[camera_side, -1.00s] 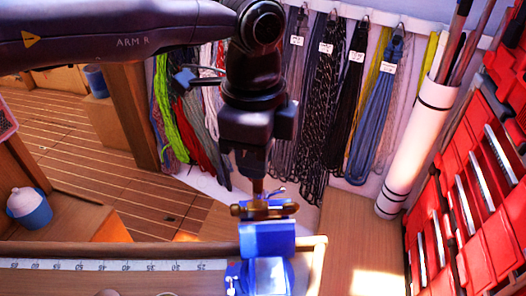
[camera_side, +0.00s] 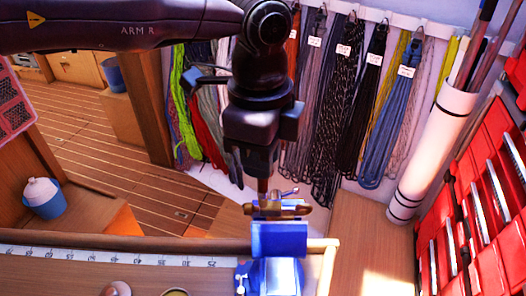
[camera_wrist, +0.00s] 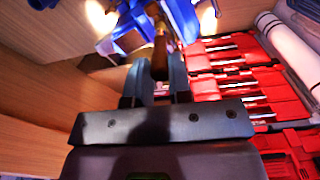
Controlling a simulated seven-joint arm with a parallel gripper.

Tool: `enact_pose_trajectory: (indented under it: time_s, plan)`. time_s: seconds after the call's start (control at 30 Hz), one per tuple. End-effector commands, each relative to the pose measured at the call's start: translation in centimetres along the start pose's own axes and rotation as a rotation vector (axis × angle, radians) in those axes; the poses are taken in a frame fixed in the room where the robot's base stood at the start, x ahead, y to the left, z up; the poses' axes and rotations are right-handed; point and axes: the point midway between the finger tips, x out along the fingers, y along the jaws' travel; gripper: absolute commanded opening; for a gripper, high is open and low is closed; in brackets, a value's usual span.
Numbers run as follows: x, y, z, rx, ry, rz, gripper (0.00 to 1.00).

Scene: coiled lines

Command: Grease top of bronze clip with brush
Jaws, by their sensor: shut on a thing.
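My gripper (camera_side: 262,172) points down and is shut on the brush (camera_side: 262,190), whose brown handle also shows between the fingers in the wrist view (camera_wrist: 160,57). The bronze clip (camera_side: 290,209) lies across the top of the blue vise (camera_side: 278,240) in the side view. The brush's lower end is at the left half of the clip; I cannot tell whether it touches. The bristles are not clearly visible.
A bench with a measuring strip (camera_side: 120,257) runs along the front left. A tin (camera_side: 175,293) is at the bottom edge. Coiled lines (camera_side: 335,110) hang behind.

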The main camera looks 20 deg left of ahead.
Motion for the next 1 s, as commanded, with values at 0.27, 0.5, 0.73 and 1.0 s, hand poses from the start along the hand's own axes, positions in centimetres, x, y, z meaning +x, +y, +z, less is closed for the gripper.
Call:
enact_pose_trajectory:
  time_s: [0.27,0.5,0.73,1.0]
  plan:
    - [-2.0,0.0,0.0,0.000,-0.002,0.000,0.00]
    - [-4.5,0.0,0.0,0.000,-0.001,0.000,0.00]
    - [-6.5,0.0,-0.1,0.001,-0.002,0.000,0.00]
    - [-7.0,0.0,0.0,0.000,-0.003,0.002,0.00]
